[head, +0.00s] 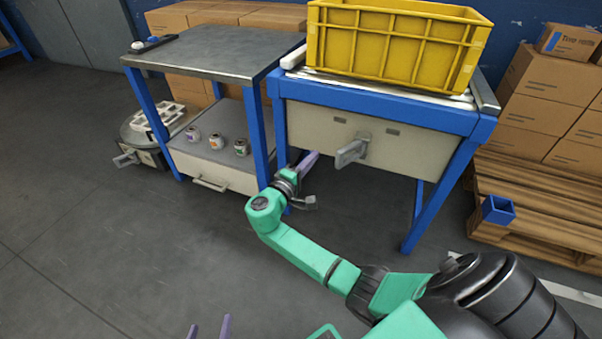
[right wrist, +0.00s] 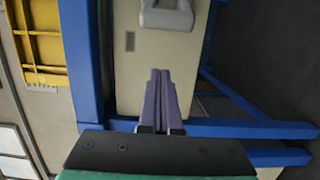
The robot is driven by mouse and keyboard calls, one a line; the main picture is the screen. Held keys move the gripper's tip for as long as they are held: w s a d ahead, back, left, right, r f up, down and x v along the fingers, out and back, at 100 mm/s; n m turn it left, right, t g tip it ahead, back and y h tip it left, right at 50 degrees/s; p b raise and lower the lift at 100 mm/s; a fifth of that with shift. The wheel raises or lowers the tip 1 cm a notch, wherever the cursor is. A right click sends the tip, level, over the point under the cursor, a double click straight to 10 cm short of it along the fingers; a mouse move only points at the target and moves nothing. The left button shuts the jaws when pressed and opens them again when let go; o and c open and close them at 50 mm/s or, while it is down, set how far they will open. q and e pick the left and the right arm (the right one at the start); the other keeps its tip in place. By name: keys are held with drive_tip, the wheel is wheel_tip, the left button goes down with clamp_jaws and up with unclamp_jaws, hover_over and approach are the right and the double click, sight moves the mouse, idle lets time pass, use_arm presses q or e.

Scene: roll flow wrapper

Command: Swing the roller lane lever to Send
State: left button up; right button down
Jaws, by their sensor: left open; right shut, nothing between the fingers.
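The roller lane's grey lever (head: 351,151) sticks out from the beige front panel (head: 310,127) under the lane. Its handle end points to the lower left, and two small dark plates sit above it, too small to read. My right gripper (head: 314,157) is shut and empty, left of the lever and apart from it. In the right wrist view, the purple fingers (right wrist: 161,75) lie together against the panel's backdrop, and the lever (right wrist: 167,18) is ahead at the top edge. My left gripper (head: 209,326) is open at the bottom edge, its fingertips only just in view.
A yellow crate (head: 390,45) stands on the blue-framed roller lane (head: 380,112). A metal-topped table (head: 215,52) with several jars on its lower shelf stands to the left. Cartons on a pallet (head: 535,195) and a small blue bin (head: 498,210) are at right.

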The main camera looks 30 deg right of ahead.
use_arm(q)
drive_tip(key=shift+f+b, duration=0.35)
drive_tip(key=shift+f, duration=0.4)
use_arm(e)
drive_tip(key=d, duration=0.1)
drive_tip(key=s+d, duration=0.2)
drive_tip(key=d, duration=0.1)
drive_tip(key=shift+s, duration=0.25)
use_arm(q)
drive_tip(key=shift+s, duration=0.1)
use_arm(e)
drive_tip(key=shift+f, duration=0.1)
